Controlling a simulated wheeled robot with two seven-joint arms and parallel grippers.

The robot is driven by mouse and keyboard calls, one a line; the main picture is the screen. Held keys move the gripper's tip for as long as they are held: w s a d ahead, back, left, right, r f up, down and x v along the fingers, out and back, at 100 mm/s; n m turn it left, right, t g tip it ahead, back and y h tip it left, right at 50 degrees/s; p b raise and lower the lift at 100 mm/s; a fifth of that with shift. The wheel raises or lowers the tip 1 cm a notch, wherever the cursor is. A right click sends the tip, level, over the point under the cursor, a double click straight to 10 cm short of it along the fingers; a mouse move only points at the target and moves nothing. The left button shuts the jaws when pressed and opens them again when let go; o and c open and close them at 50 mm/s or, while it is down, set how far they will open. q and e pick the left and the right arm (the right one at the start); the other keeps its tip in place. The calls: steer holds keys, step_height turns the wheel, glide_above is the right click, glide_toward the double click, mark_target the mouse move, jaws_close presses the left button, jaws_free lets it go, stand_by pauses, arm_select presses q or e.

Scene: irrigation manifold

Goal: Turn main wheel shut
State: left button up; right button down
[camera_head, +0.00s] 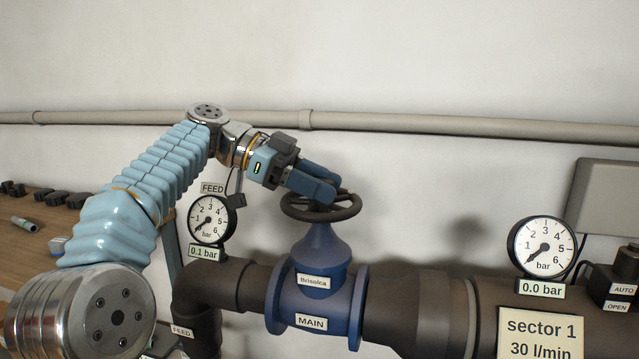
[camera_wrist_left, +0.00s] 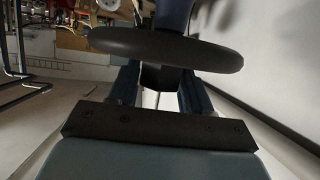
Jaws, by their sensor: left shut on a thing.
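The main wheel (camera_head: 345,211) is a dark round handwheel on top of the blue valve (camera_head: 318,272) labelled MAIN, in the middle of the head view. My left gripper (camera_head: 333,193) reaches in from the left and is shut on the wheel at its upper side. In the left wrist view the wheel's dark rim (camera_wrist_left: 165,48) crosses in front of the gripper (camera_wrist_left: 160,88), with a finger on each side below it. The exact contact between fingers and wheel is partly hidden. My right gripper is in neither view.
The feed gauge (camera_head: 208,219) with a 0.1 bar tag stands left of the valve. Another gauge (camera_head: 542,247) tagged 0.0 bar stands right, beside an AUTO/OPEN box (camera_head: 622,275). A wall pipe (camera_head: 400,123) runs behind. A wooden bench (camera_head: 35,233) is at left.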

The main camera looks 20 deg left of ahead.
arm_select(q)
steer(key=shift+d+f, duration=0.1)
steer(key=shift+f, duration=0.1)
steer(key=o, duration=1)
steer(key=shift+d, duration=0.1)
steer(key=shift+c, duration=0.2)
steer(key=shift+r, duration=0.1)
steer(key=w+v, duration=0.1)
steer(key=v, duration=0.6)
steer(key=shift+s+a, duration=0.3)
steer(key=shift+s, duration=0.2)
steer(key=shift+r, duration=0.1)
